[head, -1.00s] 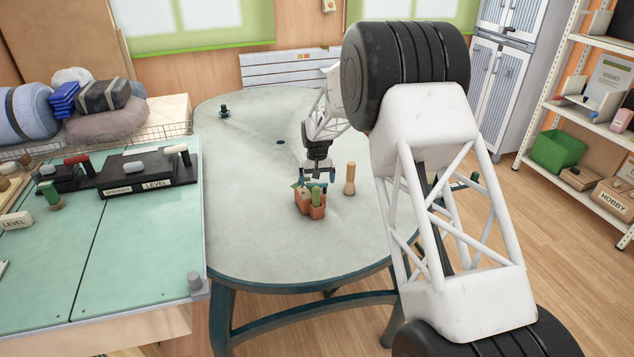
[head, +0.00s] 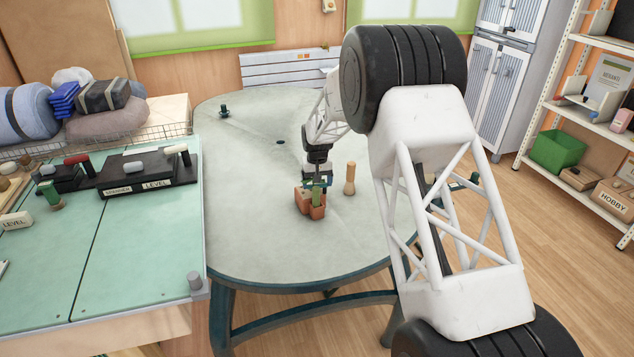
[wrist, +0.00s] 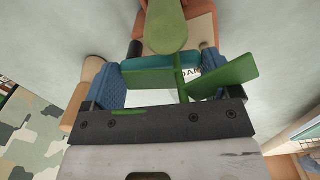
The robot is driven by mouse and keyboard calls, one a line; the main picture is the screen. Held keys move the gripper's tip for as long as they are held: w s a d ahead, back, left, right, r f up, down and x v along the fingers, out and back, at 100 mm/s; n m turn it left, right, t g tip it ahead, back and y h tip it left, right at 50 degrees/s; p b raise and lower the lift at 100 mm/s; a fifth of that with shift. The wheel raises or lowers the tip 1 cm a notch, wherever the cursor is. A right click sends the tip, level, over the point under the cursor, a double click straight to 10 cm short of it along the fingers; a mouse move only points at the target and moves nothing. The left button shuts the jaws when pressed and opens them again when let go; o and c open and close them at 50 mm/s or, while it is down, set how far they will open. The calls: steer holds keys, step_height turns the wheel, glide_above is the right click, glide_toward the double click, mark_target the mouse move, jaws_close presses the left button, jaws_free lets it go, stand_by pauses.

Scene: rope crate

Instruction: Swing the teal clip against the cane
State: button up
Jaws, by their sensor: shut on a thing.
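My gripper (wrist: 162,80) is shut on the teal clip (wrist: 150,78), a flat teal bar lying between the two blue finger pads in the wrist view. A thin green piece and a flat green plate (wrist: 225,86) are beside the clip; I cannot tell whether they are joined to it. A green round-topped post, which looks like the cane (wrist: 168,28), stands just beyond the clip, over a terracotta pot (wrist: 204,28). Whether clip and cane touch is unclear. In the head view, my gripper (head: 318,181) is right above the terracotta pots (head: 303,204), and the cane (head: 316,198) shows below it.
A wooden peg (head: 349,178) stands close to the right of the pots on the grey oval table (head: 250,240). A small dark green object (head: 224,111) stands at the back left. The table's left and front are clear. A green-topped bench (head: 130,250) adjoins on the left.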

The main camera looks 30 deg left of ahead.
steer(key=shift+s+n, duration=0.1)
steer(key=shift+n, duration=0.4)
steer(key=o, duration=0.8)
steer(key=shift+r, duration=3.9)
